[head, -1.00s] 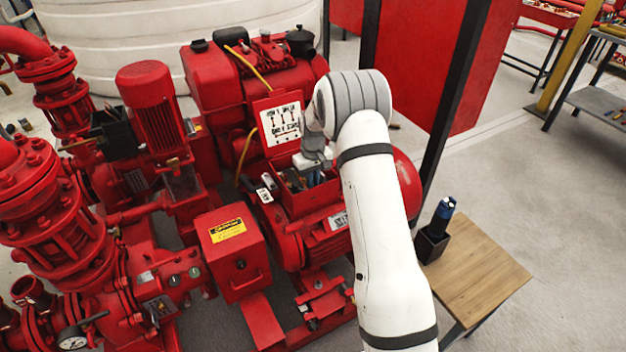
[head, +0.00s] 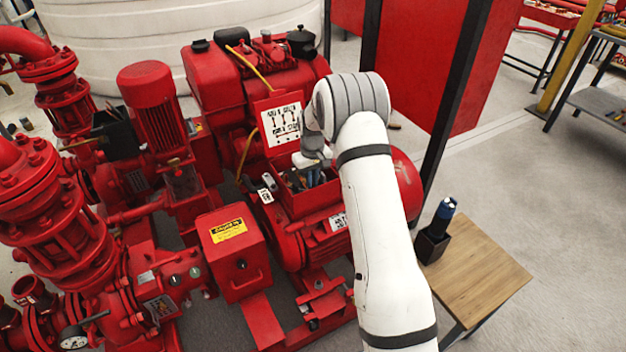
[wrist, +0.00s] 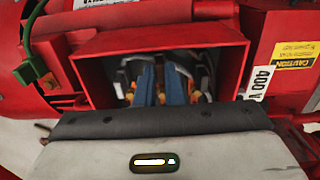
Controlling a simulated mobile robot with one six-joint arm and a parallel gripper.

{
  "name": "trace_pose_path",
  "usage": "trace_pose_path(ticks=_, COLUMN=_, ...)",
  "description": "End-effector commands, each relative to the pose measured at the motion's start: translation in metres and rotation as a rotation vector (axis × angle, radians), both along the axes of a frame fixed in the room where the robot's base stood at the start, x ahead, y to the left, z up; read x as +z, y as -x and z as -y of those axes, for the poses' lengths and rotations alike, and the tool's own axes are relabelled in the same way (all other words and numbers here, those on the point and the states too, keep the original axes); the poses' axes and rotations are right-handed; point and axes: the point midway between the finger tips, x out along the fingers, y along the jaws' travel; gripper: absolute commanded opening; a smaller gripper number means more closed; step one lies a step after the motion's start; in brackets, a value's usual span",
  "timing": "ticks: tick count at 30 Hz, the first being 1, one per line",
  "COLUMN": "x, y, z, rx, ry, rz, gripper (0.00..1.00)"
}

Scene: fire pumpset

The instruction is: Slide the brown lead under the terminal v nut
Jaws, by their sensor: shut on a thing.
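The red open terminal box (head: 298,204) sits on top of the red motor, and it also shows in the wrist view (wrist: 88,75). My gripper (wrist: 161,92) reaches down into it with its two blue fingers close together. The jaws are shut on a thin thing, taken as the brown lead, which is barely visible between the fingers. Orange-yellow bits and dark and light grey cable-like shapes lie around the fingertips. The terminal v nut cannot be made out; the fingers and the gripper body hide much of the box floor.
The box's raised lid with a wiring diagram (head: 282,122) stands behind it. Red walls surround my fingers closely. A wooden table (head: 475,272) with a dark holder (head: 432,245) is at the right.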

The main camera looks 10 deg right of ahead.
Motion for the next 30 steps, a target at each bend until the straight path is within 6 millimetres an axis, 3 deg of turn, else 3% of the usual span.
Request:
trace_pose_path(ticks=28, x=0.0, y=-0.018, z=-0.006, rx=0.0, ry=0.0, rz=-0.001, gripper=0.0)
trace_pose_path(ticks=29, x=0.0, y=-0.018, z=-0.006, rx=0.0, ry=0.0, rz=-0.001, gripper=0.11)
trace_pose_path(ticks=30, x=0.0, y=-0.018, z=-0.006, rx=0.0, ry=0.0, rz=-0.001, gripper=0.14)
